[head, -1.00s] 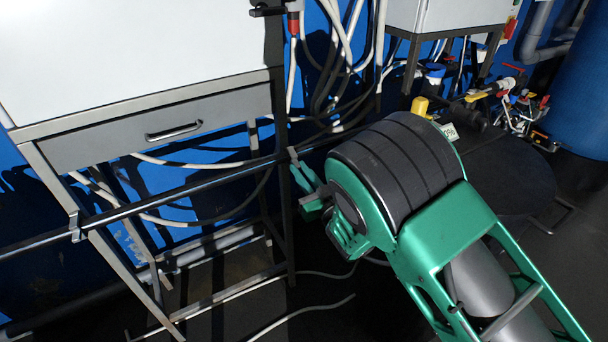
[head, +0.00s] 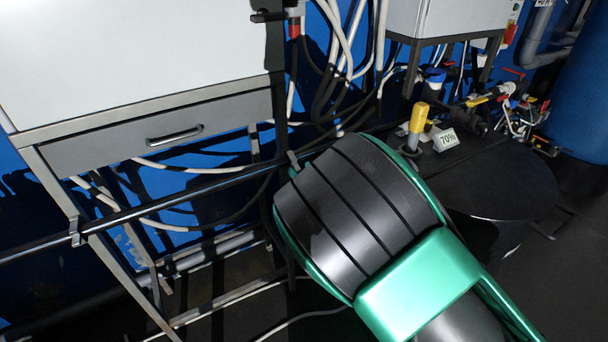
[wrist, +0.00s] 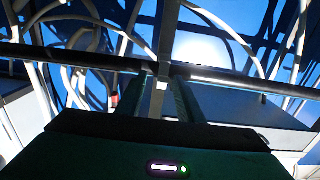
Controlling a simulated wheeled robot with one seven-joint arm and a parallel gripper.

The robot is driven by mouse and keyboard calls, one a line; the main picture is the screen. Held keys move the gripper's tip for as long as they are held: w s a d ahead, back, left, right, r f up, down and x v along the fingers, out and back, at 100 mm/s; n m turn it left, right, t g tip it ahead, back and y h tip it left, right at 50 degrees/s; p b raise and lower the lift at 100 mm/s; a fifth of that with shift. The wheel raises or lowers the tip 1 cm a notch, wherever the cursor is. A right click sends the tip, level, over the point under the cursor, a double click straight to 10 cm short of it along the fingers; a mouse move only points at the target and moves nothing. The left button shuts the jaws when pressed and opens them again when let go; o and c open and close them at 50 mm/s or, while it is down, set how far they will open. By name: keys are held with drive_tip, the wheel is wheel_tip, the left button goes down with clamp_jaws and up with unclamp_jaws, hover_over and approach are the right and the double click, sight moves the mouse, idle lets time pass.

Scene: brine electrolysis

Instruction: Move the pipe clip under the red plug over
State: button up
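The red plug (head: 294,28) hangs at the upper middle of the head view, beside the white cabinet. Below it, the top of a grey pipe clip (head: 293,160) shows on the dark horizontal pipe (head: 190,199); my arm hides the rest. In the wrist view the clip (wrist: 159,92) is on the pipe (wrist: 240,82), between the two dark green fingers of my gripper (wrist: 162,85). The fingers are apart, one on each side of the clip, and seem not to press on it. My gripper is hidden in the head view.
Another clip (head: 75,228) sits farther left on the pipe. The frame legs of the white cabinet (head: 140,60) stand close behind the pipe. Loose hoses (head: 335,60) hang near it. A black drum (head: 490,190) with a 70% sign (head: 447,139) stands at right.

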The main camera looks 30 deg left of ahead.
drive_tip(key=shift+s+a, duration=0.1)
drive_tip(key=shift+s, duration=0.05)
drive_tip(key=shift+s, duration=0.1)
drive_tip(key=v, duration=1)
drive_tip(key=shift+d, duration=0.4)
